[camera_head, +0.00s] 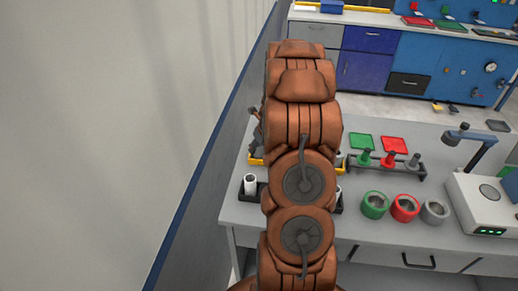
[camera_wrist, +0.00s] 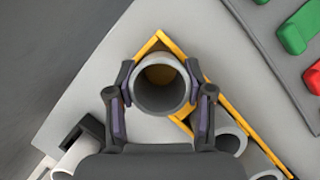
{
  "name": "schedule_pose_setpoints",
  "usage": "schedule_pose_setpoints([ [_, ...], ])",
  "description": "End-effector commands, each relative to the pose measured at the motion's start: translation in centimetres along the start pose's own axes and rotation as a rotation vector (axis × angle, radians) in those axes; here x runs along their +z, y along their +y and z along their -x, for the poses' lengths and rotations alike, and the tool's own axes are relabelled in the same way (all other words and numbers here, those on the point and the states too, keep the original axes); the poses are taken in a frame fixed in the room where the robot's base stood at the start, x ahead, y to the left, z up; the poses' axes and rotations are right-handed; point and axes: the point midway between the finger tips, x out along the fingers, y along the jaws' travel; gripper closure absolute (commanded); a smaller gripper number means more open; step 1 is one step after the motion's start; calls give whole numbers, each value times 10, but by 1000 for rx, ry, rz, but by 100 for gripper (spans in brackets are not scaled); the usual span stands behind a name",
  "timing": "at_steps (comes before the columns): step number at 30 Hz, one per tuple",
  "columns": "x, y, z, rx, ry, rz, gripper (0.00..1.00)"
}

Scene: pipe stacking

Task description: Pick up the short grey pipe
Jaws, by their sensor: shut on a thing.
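In the wrist view a grey pipe (camera_wrist: 160,108), seen end-on with its open mouth towards the camera, is between the two fingers of my gripper (camera_wrist: 160,84). The fingers are shut on its left and right sides. Its length cannot be judged from this angle. In the head view my arm hides the pipe and most of the gripper, and a little of the yellow tray (camera_head: 256,161) shows beside the arm.
More grey pipes (camera_wrist: 228,140) are close at the lower right in the wrist view. A white pipe (camera_head: 250,184) stands in a black holder at left. Green (camera_head: 375,205), red (camera_head: 404,207) and grey (camera_head: 435,210) rings sit right of my arm. A wall runs along the left.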

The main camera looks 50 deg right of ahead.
Motion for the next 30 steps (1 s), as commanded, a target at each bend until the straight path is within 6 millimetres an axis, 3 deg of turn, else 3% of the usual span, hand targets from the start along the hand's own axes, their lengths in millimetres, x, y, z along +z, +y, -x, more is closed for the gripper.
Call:
schedule_pose_setpoints([
  [18, 33, -1, 79, -3, -2, 1, 83],
  [30, 36, 0, 87, 0, 0, 0, 83],
])
